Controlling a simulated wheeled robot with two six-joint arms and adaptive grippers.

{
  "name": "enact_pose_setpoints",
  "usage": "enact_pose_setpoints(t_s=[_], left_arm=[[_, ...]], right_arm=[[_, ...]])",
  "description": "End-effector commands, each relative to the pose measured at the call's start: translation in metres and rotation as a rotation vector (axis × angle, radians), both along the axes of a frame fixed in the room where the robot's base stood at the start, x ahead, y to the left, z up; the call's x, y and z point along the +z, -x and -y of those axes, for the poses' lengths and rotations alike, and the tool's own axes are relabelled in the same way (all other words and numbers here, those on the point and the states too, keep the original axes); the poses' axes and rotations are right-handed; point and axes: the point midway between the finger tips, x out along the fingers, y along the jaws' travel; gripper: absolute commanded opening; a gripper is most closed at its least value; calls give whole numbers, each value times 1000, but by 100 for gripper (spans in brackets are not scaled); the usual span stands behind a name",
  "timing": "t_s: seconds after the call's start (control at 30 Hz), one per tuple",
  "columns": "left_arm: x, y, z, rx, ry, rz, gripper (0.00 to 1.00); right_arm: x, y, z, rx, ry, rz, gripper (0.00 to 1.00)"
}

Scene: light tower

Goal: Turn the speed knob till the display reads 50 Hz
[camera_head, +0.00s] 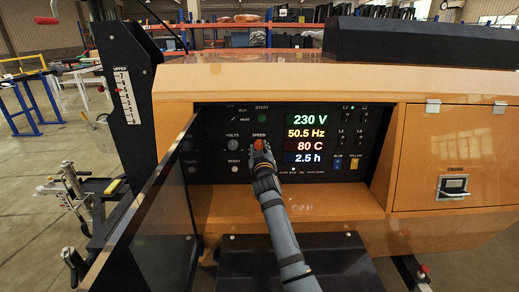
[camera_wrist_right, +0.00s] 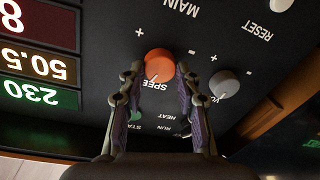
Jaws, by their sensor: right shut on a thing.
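The orange speed knob (camera_wrist_right: 158,65) sits on the dark control panel (camera_head: 215,165), under the word SPEED. My right gripper (camera_head: 261,152) is shut on the knob, with one finger on each side of it in the right wrist view (camera_wrist_right: 157,80). In the head view the gripper covers most of the knob. The display (camera_head: 305,133) reads 230 V, 50.5 Hz, 80 C and 2.5 h from top to bottom. The frequency line (camera_wrist_right: 38,62) also shows upside down as 50.5 in the right wrist view. My left gripper is not in view.
A grey volts knob (camera_wrist_right: 224,84) stands beside the speed knob, with a reset knob (camera_head: 235,169) below it in the head view. A dark open door (camera_head: 160,205) stands at the panel's left. A closed orange engine cover (camera_head: 425,180) is at the right.

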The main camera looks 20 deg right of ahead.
Motion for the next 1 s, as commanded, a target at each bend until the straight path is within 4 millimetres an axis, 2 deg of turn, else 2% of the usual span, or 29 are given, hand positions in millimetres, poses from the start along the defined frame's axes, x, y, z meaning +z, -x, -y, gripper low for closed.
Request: enact_pose_setpoints(t_s=[0.03,0.2,0.27,0.33,0.4,0.53,0.63,0.9,0.93,1.0], left_arm=[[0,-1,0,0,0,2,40],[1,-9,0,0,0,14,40],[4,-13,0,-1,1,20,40],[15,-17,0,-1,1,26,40],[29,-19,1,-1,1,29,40],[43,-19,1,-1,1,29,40],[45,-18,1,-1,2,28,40],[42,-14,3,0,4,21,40],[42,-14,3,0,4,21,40],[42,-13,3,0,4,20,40]], right_arm=[[0,0,0,0,0,0,22],[-1,0,0,0,0,-1,2],[1,0,0,0,8,-4,2],[5,0,0,0,54,-18,2],[7,0,0,0,133,-43,2],[5,0,-1,1,274,-84,2],[2,0,-1,0,331,-99,2],[-1,0,-1,0,337,-98,2],[-1,0,-1,0,337,-98,37],[-1,0,-1,0,337,-98,47]])
